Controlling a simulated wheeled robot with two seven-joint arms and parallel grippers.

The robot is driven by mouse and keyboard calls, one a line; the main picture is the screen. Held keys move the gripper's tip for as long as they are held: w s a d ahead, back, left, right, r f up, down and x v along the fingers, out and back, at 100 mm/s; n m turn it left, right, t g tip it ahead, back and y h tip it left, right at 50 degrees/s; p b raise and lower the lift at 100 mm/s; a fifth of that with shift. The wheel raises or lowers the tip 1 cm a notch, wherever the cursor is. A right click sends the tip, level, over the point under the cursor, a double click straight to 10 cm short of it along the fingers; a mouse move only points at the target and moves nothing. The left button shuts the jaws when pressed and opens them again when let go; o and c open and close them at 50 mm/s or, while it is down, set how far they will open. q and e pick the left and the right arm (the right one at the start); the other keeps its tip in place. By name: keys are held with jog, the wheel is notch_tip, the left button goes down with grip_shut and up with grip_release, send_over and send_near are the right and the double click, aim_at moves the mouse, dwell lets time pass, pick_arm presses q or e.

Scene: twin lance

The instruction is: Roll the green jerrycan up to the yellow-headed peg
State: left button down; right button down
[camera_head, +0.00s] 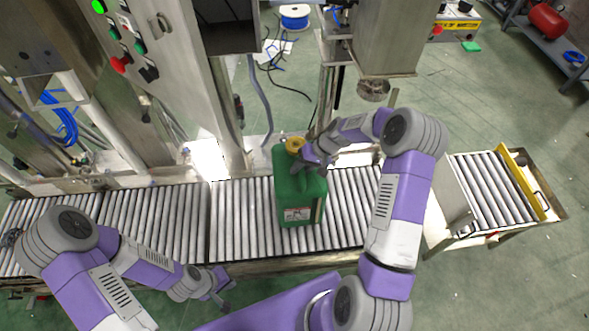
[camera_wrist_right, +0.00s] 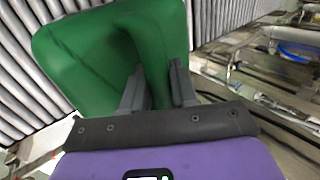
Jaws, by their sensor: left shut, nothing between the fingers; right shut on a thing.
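The green jerrycan (camera_head: 290,205) stands on the roller conveyor (camera_head: 245,215), with a yellow cap on top and a label low on its front. My right gripper (camera_head: 316,160) is at the top of the jerrycan. In the right wrist view the jerrycan (camera_wrist_right: 85,65) fills the upper left, and the fingers of my right gripper (camera_wrist_right: 158,88) are closed on its handle from both sides. My left gripper (camera_head: 226,290) is shut and empty, low in front of the conveyor's near edge. I cannot make out a yellow-headed peg for certain.
The rollers left of the jerrycan are bare. A separate roller section (camera_head: 487,190) with a yellow bar (camera_head: 522,182) lies to the right, past my right arm. A metal machine column (camera_head: 180,75) with buttons rises behind the conveyor. A cable reel (camera_head: 295,17) lies on the floor behind.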

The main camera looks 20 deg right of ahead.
jog(key=s+d, duration=0.3)
jog(key=d, duration=0.7)
jog(key=shift+f+b, duration=0.15)
jog(key=shift+b, duration=0.25)
dwell(0.6)
jog(key=s+d+b, duration=0.1)
jog(key=s+d, duration=0.2)
jog(key=d, duration=0.6)
jog(key=s+d+b, duration=0.1)
jog(key=s+d, duration=0.1)
jog(key=d, duration=0.8)
jog(key=shift+s+f+b, duration=0.2)
jog(key=shift+s+b, duration=0.15)
jog(key=shift+s, duration=0.05)
dwell(0.8)
jog(key=shift+s+d+b, duration=0.2)
jog(key=shift+d, duration=0.45)
jog(key=shift+s+d+b, duration=0.15)
jog(key=shift+s+d, duration=0.05)
jog(key=shift+d, duration=0.4)
dwell(0.9)
jog(key=c, duration=1)
grip_release()
jog(key=o, duration=0.5)
jog(key=shift+w+r, duration=0.1)
